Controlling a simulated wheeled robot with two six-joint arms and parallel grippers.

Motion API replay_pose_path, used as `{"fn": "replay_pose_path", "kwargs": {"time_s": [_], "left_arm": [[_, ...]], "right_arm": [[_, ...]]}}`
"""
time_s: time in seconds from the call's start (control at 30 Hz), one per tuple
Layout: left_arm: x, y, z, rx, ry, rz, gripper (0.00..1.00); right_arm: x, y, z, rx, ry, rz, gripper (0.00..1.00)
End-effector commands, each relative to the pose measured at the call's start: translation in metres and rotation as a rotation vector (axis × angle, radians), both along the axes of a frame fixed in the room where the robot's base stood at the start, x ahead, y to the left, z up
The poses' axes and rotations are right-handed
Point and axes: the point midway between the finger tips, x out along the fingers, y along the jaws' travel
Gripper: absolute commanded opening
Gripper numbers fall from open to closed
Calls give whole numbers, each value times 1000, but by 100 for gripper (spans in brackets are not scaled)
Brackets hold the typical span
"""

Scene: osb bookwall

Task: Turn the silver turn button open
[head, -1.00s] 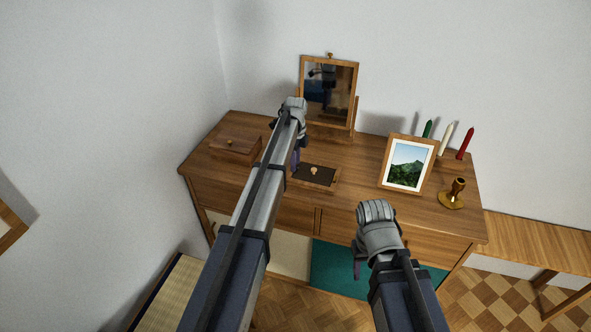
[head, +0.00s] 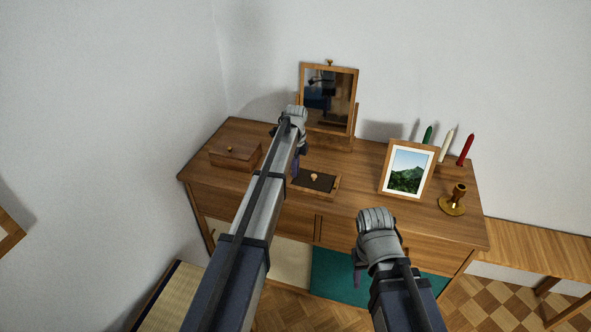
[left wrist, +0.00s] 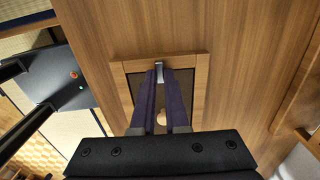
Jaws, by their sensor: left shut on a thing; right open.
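A small wooden frame with a dark panel (head: 327,190) lies on the dresser top; its frame also shows in the left wrist view (left wrist: 190,62). A pale round knob (head: 314,177) sits on the panel. The silver turn button (left wrist: 158,68) shows at the frame's edge in the left wrist view, between my left fingertips. My left gripper (head: 296,172) is shut on it, its purple fingers (left wrist: 160,85) reaching over the panel. The fingers hide part of the button, so its exact angle is unclear. My right gripper (head: 357,275) is open and empty in front of the dresser.
The dresser top (head: 355,150) also holds a wooden box (head: 236,153) at the left, a mirror (head: 328,95) at the back, a framed landscape picture (head: 408,168) and a brass candle holder (head: 455,202). Green, white and red candles (head: 465,150) stand at the right.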

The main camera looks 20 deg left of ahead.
Motion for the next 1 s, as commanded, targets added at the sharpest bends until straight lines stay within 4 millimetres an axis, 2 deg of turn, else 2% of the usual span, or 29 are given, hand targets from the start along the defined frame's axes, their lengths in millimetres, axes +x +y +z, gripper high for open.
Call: {"fn": "replay_pose_path", "kwargs": {"time_s": [0.47,1.0], "left_arm": [[1,0,0,0,0,73,0],[7,1,0,0,0,543,0]], "right_arm": [[0,0,0,0,0,0,50],[0,0,0,0,0,0,50]]}}
